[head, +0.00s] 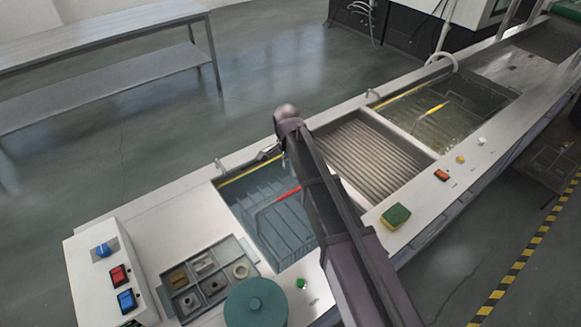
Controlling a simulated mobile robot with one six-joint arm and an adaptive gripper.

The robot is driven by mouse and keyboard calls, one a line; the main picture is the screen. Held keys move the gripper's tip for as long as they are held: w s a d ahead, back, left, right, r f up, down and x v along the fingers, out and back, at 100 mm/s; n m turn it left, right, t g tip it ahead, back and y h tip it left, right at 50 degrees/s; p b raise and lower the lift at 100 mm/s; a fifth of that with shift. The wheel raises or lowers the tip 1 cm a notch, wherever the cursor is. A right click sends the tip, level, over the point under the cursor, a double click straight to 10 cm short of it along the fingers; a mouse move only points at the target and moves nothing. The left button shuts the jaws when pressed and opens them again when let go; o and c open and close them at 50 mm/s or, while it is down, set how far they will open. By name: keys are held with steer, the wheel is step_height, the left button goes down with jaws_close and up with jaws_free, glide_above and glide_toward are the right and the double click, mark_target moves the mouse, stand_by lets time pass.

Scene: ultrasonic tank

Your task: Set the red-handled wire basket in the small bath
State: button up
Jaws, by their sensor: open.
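The red-handled wire basket (283,197) appears to sit inside the near-left water-filled bath (228,191). Its red handle shows above the bath; my arm hides its right side. A second bath (480,92) with a yellow-handled basket (434,109) in it is at the upper right. The frame does not clearly show which bath is smaller. My gripper (266,156) is open, small in view and partly hidden by my arm, near the far rim of the near-left bath. It looks apart from the red handle, with nothing visible in it.
A ribbed draining area (370,150) lies between the baths. A parts tray (197,268), a round green lid (256,303) and a control box (108,273) stand at the left end. A green-yellow sponge (395,217) lies on the front ledge. A metal table (100,40) stands behind.

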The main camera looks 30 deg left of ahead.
stand_by(0.8)
steer(key=s+d+n, duration=0.2)
steer(key=d, duration=2.2)
steer(key=s+d+n+y, duration=0.1)
steer(key=s+d+n, duration=0.1)
steer(key=d, duration=2.2)
steer(key=shift+s+d+n, duration=0.35)
steer(key=shift+d+n, duration=0.05)
steer(key=shift+n, duration=0.3)
steer(key=shift+f, duration=0.1)
